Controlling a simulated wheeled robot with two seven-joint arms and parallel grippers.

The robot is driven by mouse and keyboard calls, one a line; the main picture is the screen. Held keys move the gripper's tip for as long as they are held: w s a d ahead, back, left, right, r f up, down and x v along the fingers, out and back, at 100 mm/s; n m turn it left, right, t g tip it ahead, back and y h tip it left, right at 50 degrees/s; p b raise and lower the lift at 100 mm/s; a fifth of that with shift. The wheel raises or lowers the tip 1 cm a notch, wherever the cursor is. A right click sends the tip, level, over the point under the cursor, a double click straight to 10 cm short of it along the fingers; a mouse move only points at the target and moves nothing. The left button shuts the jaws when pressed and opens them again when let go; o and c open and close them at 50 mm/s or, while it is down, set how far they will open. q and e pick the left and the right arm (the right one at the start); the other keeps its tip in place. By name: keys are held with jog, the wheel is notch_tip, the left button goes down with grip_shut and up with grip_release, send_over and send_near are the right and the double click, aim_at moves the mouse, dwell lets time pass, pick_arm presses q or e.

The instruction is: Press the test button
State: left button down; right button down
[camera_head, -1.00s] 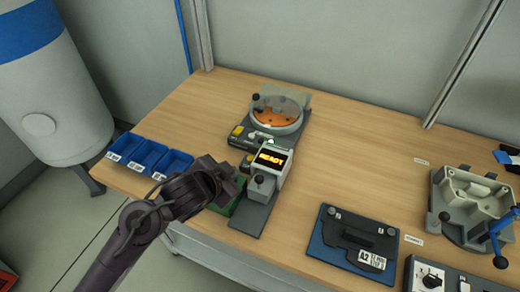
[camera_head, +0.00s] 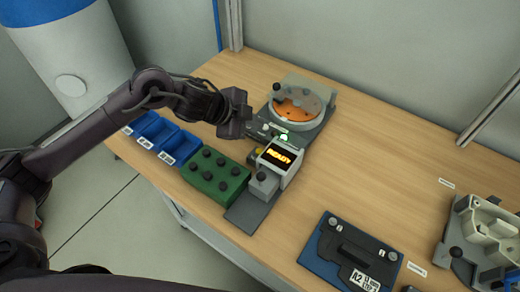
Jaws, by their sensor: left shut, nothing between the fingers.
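A test station with a small display box (camera_head: 278,160) reading READY in orange stands on the wooden table. Behind it is a round fixture (camera_head: 297,98) with a clear cover over an orange disc. A green-lit part (camera_head: 284,137) shows between the two. A small yellow part (camera_head: 257,152) shows left of the display; I cannot tell which part is the test button. My left gripper (camera_head: 240,121) is shut and empty, above the left side of the fixture's base. It hides part of that base. My right gripper is not in view.
A green block (camera_head: 216,174) with several black knobs sits left of the display. Blue bins (camera_head: 179,147) line the left table edge, partly behind my arm. A blue-and-black plate (camera_head: 349,252) lies at front right, a grey fixture (camera_head: 480,235) at far right. The table centre-right is clear.

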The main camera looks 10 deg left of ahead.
aim_at(259, 152)
pick_arm(q)
notch_tip(259, 152, down, 8)
jog(key=b, duration=0.7)
jog(key=shift+d+f+b, duration=0.1)
jog(key=shift+b, duration=0.25)
jog(key=shift+f, duration=0.35)
dwell(1.0)
jog(key=shift+f, duration=0.35)
